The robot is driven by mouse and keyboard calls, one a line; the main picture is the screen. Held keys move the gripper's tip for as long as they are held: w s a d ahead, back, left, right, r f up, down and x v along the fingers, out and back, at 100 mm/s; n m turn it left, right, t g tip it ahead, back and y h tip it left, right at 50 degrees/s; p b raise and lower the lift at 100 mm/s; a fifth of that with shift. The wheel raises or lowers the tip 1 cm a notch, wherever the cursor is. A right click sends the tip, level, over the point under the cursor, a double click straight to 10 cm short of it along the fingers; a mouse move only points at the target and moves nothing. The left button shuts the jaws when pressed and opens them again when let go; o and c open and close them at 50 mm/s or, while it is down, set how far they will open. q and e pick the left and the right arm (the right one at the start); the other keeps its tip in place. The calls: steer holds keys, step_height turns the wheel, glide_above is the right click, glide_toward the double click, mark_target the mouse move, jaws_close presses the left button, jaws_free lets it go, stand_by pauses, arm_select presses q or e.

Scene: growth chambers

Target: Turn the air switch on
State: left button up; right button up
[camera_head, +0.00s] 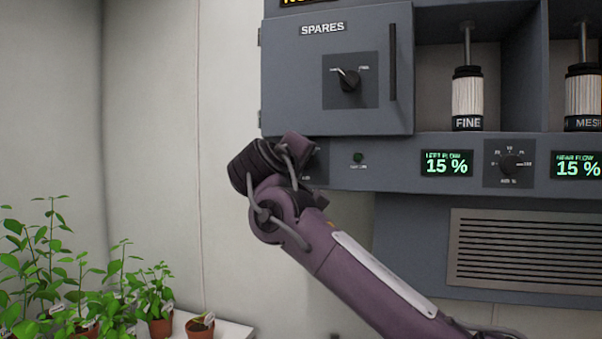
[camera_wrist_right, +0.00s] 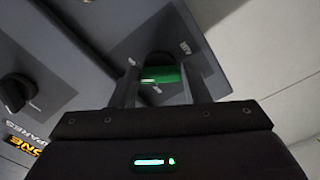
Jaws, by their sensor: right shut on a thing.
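The air switch is a dark knob (camera_wrist_right: 157,60) on a square plate (camera_wrist_right: 168,48) in the right wrist view, with a green-lit band across its front. My right gripper (camera_wrist_right: 160,84) is shut on this knob, one finger on each side. In the head view my right wrist covers the knob; only the plate's right edge (camera_head: 321,161) shows, low on the cabinet's left end. The small printed marks around the knob are too blurred to read. My left gripper is in neither view.
A SPARES door (camera_head: 300,70) with its own knob (camera_head: 348,80) is above. Potted plants (camera_head: 160,322) stand at lower left.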

steer(key=shift+f+m+b, duration=0.25)
steer(key=shift+m+b, duration=0.15)
steer(key=shift+m, duration=0.9)
steer(key=o, duration=1)
steer(key=shift+r, duration=0.1)
steer(key=shift+s, duration=0.1)
steer(key=b+v, duration=0.3)
steer(key=v, duration=0.4)
steer(key=shift+s+a+b, duration=0.15)
steer(key=shift+s+b, duration=0.05)
steer(key=shift+b, duration=0.2)
